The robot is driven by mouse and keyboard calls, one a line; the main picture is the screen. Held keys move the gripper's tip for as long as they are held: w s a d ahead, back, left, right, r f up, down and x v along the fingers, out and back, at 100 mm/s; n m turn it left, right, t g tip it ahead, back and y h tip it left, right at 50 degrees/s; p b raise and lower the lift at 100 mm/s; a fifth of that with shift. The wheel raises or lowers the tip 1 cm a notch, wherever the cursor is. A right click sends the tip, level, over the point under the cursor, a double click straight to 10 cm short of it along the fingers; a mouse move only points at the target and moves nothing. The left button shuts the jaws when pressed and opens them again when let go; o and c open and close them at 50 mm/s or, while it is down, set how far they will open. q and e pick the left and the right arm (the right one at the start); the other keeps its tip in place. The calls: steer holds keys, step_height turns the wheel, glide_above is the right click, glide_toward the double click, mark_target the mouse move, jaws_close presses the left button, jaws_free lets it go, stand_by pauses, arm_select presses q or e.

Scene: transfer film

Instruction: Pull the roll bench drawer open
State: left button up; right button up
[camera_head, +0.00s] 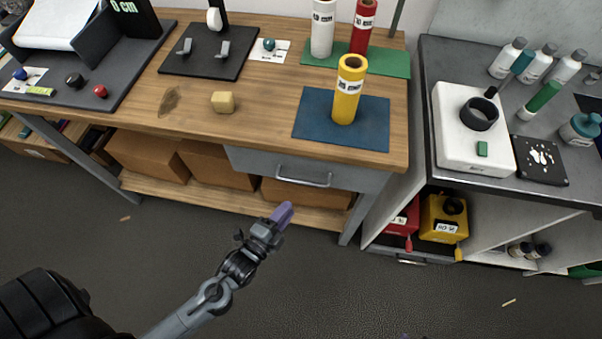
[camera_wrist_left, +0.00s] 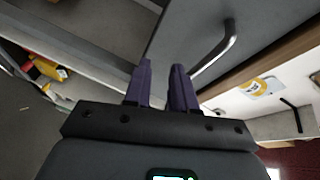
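The roll bench drawer (camera_head: 345,174) is a grey front under the right part of the wooden bench top. It looks flush with the bench. Its metal bar handle (camera_head: 304,181) also shows in the left wrist view (camera_wrist_left: 217,50). My left gripper (camera_head: 283,213), with purple fingers, is below and slightly left of the handle in the head view, apart from it. In the left wrist view its fingers (camera_wrist_left: 160,69) stand apart with nothing between them, and the handle lies to their right. Only a purple sliver at the head view's bottom edge may be my right gripper.
Yellow (camera_head: 348,92), white and red rolls stand on mats on the bench (camera_head: 262,118). Cardboard boxes (camera_head: 219,165) sit on the shelf below. A grey cabinet (camera_head: 430,110) with bottles stands close at the right. The floor in front is mostly clear.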

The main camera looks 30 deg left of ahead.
mark_target(301, 181)
arm_select(q)
steer(key=shift+w+r+m+t, duration=0.65)
steer(key=shift+w+r, duration=0.3)
steer(key=shift+w, duration=0.45)
steer(key=shift+w+r+m+t, duration=0.5)
steer(key=shift+w+r+m, duration=0.35)
steer(key=shift+w, duration=0.55)
steer(key=shift+w+r+m+t, duration=0.6)
steer(key=shift+w+r, duration=0.4)
steer(key=shift+w, duration=0.4)
arm_select(e)
steer(key=shift+r, duration=0.3)
arm_select(q)
jaws_close()
arm_select(e)
steer(key=shift+a, duration=0.1)
